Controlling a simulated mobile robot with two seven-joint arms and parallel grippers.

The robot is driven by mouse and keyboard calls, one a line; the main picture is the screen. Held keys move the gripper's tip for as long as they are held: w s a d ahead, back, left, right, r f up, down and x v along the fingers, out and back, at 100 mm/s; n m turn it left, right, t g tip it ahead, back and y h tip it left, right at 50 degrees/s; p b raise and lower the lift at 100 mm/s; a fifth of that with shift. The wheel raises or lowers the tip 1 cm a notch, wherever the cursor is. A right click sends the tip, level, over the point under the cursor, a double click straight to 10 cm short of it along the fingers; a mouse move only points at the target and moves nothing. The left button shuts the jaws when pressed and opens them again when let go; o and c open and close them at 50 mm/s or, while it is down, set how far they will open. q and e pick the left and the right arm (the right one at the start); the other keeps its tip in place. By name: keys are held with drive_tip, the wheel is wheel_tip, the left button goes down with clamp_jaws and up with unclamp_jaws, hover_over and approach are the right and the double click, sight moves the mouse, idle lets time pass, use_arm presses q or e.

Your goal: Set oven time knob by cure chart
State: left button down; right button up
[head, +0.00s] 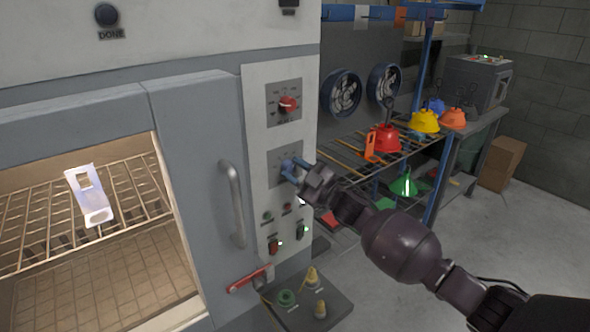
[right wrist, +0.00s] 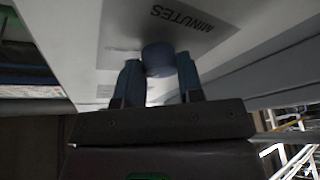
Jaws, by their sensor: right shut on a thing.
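The oven's control panel (head: 252,150) is a pale upright strip right of the oven door. Its lower dial plate (head: 275,158) carries the blue time knob, mostly hidden by my gripper in the head view. In the right wrist view the blue knob (right wrist: 158,58) sits on a grey plate marked MINUTES (right wrist: 182,18). My right gripper (head: 291,168) is shut on this knob, with one blue finger on each side. The knob's pointer and setting cannot be read. A red knob (head: 288,104) is on the upper dial plate. No cure chart can be made out. My left gripper is not in view.
The door handle (head: 233,203) stands out just left of the panel. Below my gripper are small switches (head: 274,245) and a red lever (head: 248,279). A white bracket (head: 90,195) hangs in the lit oven. A rack with colored hoods (head: 385,138) stands behind my right arm.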

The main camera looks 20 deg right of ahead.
idle(0.5)
drive_tip(key=o, duration=0.9)
drive_tip(key=b+v, duration=0.1)
drive_tip(key=v, duration=0.9)
drive_tip(key=shift+s+d, duration=0.3)
drive_tip(key=shift+f, duration=0.1)
drive_tip(key=s+f+m+g+h, duration=0.1)
drive_tip(key=s+f+m+h, duration=0.3)
drive_tip(key=s+f, duration=0.5)
drive_tip(key=s+f+m+g+h, duration=0.2)
drive_tip(key=s+f+m+h, duration=0.2)
drive_tip(key=s+f, duration=0.5)
drive_tip(key=s+d+f+m+g+h, duration=0.1)
drive_tip(key=s+f+m+h, duration=0.3)
drive_tip(key=s+f, duration=0.5)
drive_tip(key=shift+s+f+m+g+h, duration=0.15)
drive_tip(key=shift+s+m+g, duration=0.2)
drive_tip(key=shift+s+m, duration=0.15)
drive_tip(key=shift+s+f+m+g+h, duration=0.1)
drive_tip(key=shift+s+m+g+h, duration=0.05)
drive_tip(key=shift+s+m+g, duration=0.3)
